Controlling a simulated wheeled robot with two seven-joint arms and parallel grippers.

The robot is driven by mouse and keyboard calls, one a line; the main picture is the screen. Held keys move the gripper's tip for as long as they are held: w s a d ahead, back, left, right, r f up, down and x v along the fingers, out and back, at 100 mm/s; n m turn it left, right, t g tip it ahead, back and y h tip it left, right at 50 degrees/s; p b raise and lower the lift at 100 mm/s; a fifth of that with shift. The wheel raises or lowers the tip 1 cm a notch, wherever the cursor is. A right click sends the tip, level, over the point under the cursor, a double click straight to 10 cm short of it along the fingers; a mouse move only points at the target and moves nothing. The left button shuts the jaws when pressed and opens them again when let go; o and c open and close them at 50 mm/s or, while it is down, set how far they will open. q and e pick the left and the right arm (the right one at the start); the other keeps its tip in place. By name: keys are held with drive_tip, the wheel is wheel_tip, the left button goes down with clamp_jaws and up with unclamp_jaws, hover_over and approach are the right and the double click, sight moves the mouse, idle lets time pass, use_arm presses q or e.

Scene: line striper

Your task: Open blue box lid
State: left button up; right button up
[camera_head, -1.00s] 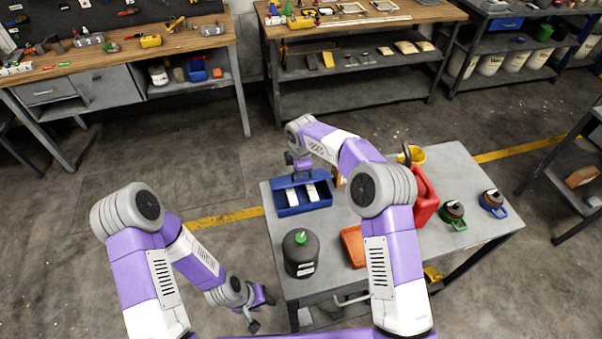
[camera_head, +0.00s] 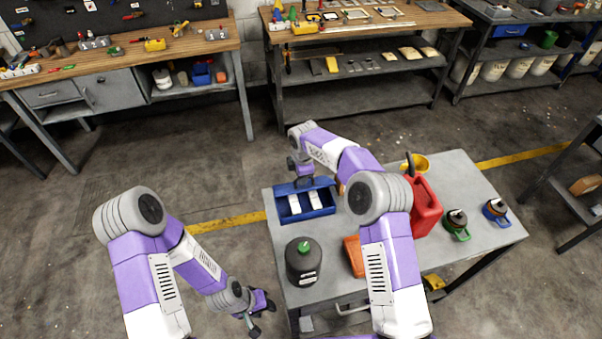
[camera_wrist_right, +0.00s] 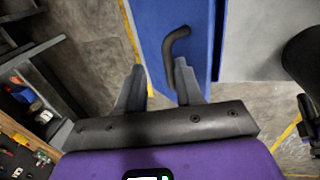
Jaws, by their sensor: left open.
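The blue box (camera_head: 308,213) stands at the left back of the grey table, with two white items visible inside. Its blue lid (camera_head: 318,183) is raised along the back side. My right gripper (camera_head: 301,172) is at the lid, partly hidden by its own wrist. In the right wrist view the fingers (camera_wrist_right: 158,72) are apart, and the lid's dark curved handle (camera_wrist_right: 172,50) lies close to the right-hand finger. I cannot tell whether they touch. My left gripper (camera_head: 258,318) is open and empty, low beside the table's left edge.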

drive_tip(key=shift+s+r, duration=0.2)
drive_tip(key=shift+r, duration=0.1)
wheel_tip(320, 180, up, 7)
drive_tip(key=s, duration=0.1)
drive_tip(key=shift+s+d+r, duration=0.15)
drive_tip(key=shift+s, duration=0.05)
idle(0.4)
